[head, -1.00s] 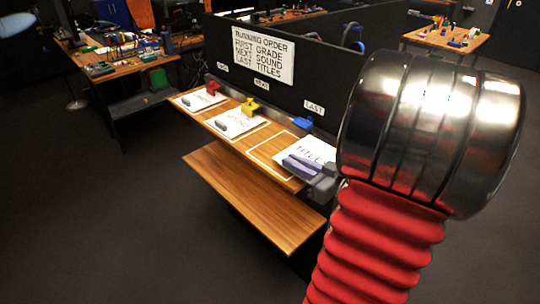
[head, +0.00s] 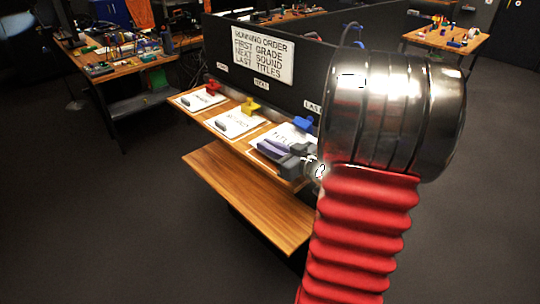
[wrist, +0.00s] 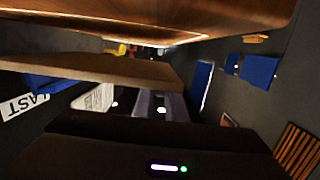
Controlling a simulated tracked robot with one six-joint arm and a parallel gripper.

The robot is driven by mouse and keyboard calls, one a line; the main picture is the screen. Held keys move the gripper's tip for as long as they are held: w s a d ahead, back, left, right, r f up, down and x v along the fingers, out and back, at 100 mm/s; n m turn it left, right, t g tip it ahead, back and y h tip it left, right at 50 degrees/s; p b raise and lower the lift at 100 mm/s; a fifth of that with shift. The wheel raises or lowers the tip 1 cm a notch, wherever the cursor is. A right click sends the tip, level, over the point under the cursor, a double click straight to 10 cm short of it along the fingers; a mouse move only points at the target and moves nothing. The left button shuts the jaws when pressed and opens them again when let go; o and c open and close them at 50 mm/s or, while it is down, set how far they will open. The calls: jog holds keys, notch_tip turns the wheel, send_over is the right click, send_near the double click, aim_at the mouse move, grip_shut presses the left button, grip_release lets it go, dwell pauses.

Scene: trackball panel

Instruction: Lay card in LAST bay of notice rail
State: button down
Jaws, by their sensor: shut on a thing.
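A white card lettered TITLES (head: 287,133) is in my gripper (head: 283,152), which is shut on its near edge. The card lies roughly flat over the last outlined bay of the wooden notice rail (head: 222,133), by a blue clip (head: 303,124). I cannot tell whether it touches the rail. The LAST label (head: 312,107) is partly hidden behind my arm; it also shows in the wrist view (wrist: 25,105). The first bay holds a white card (head: 200,100) under a red clip (head: 213,88). The middle bay holds another (head: 234,123) under a yellow clip (head: 250,106).
A sign with the running order (head: 263,53) hangs on the dark partition behind the rail. A lower wooden shelf (head: 245,195) juts out below the rail and is bare. Cluttered tables stand at the back left (head: 110,62) and back right (head: 447,40). The floor in front is clear.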

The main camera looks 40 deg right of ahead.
aim_at(269, 163)
jog(key=shift+f, duration=1.75)
jog(key=c, duration=1.8)
grip_release()
jog(key=shift+f, duration=0.1)
jog(key=shift+s+r, duration=0.2)
jog(key=shift+s, duration=0.4)
jog(key=s, duration=0.3)
jog(key=s+r, duration=0.1)
jog(key=s, duration=0.6)
jog(key=shift+s+d+r, duration=0.15)
jog(key=shift+s+r, duration=0.15)
jog(key=shift+s, duration=0.05)
jog(key=shift+w, duration=0.1)
